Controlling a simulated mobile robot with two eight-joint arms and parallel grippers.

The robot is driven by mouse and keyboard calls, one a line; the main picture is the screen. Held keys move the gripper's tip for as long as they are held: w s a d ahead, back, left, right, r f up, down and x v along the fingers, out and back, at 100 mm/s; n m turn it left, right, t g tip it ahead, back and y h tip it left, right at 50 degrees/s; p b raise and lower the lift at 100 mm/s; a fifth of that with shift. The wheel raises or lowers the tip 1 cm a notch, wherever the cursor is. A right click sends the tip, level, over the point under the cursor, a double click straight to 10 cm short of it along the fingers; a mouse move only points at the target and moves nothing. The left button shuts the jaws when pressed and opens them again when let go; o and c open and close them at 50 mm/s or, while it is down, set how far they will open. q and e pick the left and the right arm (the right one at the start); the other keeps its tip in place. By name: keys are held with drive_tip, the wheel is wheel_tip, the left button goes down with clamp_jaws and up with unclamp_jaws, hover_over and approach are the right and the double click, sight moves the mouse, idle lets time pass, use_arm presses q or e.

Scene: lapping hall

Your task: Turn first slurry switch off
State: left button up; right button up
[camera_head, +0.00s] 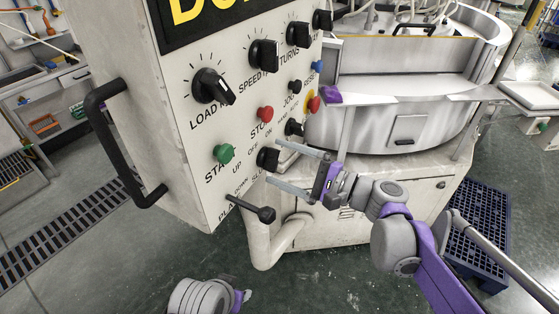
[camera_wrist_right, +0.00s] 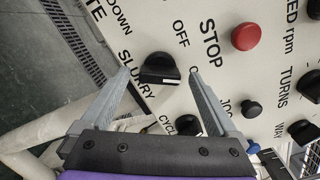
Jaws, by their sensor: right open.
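The slurry switch (camera_head: 267,158) is a black rotary knob low on the white control panel, with OFF printed above it. In the right wrist view the black knob (camera_wrist_right: 160,68) sits beside the word SLURRY. A white mark shows on its lower right edge, on the side away from OFF; I cannot tell its exact setting. My right gripper (camera_head: 273,162) is open in front of the knob. In the wrist view its fingertips (camera_wrist_right: 159,72) lie on either side of the knob, with gaps visible; contact cannot be told. My left gripper is not visible.
A red stop button (camera_head: 265,114), a green start button (camera_head: 223,153) and a black lever (camera_head: 251,208) are close by on the panel. Another black knob (camera_head: 294,128) is at upper right. A black handle (camera_head: 122,145) juts from the panel's left side.

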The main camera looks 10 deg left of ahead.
drive_tip(key=shift+w+a, duration=0.1)
drive_tip(key=shift+a, duration=0.35)
drive_tip(key=shift+c, duration=0.3)
drive_tip(key=c, duration=1.3)
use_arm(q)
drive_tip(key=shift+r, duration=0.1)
use_arm(e)
drive_tip(key=n+p, duration=0.1)
drive_tip(key=n, duration=0.4)
drive_tip(key=shift+n+p, duration=0.3)
drive_tip(key=shift+p, duration=0.1)
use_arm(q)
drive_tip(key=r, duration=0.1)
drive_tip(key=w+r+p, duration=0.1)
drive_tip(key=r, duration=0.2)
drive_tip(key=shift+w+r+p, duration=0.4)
use_arm(e)
drive_tip(key=n, duration=0.6)
drive_tip(key=shift+n, duration=0.3)
